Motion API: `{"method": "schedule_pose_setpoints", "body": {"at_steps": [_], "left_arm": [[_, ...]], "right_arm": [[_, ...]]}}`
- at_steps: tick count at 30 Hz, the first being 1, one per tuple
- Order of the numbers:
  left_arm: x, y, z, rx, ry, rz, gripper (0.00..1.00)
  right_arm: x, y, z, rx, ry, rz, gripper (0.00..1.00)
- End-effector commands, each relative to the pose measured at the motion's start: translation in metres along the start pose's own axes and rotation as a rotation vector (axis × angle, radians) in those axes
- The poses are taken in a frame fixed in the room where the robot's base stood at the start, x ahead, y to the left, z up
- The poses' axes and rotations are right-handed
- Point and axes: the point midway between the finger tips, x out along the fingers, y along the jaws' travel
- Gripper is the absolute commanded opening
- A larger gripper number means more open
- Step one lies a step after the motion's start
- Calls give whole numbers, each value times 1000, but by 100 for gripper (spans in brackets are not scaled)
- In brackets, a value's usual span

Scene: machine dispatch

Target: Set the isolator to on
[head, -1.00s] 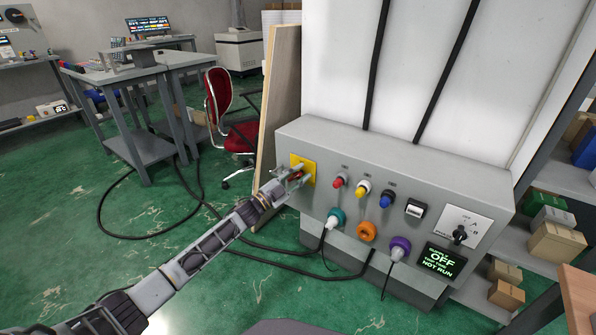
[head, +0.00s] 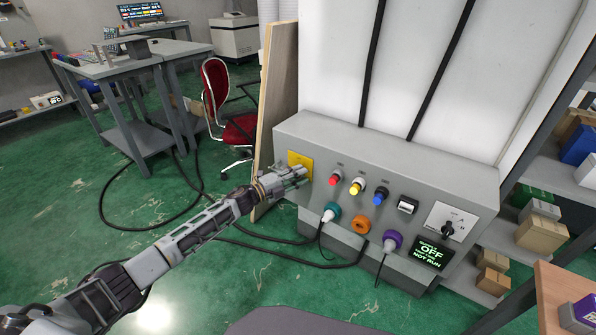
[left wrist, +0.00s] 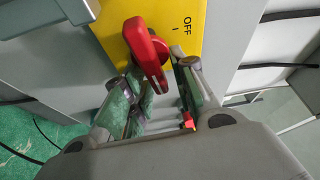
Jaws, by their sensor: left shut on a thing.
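The isolator is a yellow plate (head: 299,160) at the left end of the grey control box, with a red handle (left wrist: 146,48) that shows in the left wrist view. The plate there (left wrist: 195,12) carries the word OFF and a short line mark. My left gripper (head: 298,175) is at the plate, and in the left wrist view its fingers (left wrist: 165,85) are shut around the lower part of the red handle. In the head view the gripper hides the handle. My right gripper is not in view.
Black cables lie on the green floor.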

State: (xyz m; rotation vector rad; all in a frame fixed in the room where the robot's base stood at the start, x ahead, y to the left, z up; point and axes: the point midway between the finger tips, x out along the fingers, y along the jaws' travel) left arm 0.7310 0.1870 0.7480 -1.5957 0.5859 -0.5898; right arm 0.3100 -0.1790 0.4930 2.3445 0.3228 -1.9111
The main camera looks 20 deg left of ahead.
Motion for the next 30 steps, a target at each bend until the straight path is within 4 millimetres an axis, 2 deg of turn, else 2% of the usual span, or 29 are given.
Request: {"method": "schedule_pose_setpoints", "body": {"at_steps": [9,22,23,24,30], "left_arm": [[0,4,0,100,-1,44,3],[0,5,0,110,-1,48,3],[0,5,0,109,-1,48,31],[0,5,0,109,-1,48,34],[0,4,0,109,-1,47,34]], "right_arm": [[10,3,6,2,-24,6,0],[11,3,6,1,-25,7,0],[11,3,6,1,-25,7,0],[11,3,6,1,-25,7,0],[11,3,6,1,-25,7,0]]}}
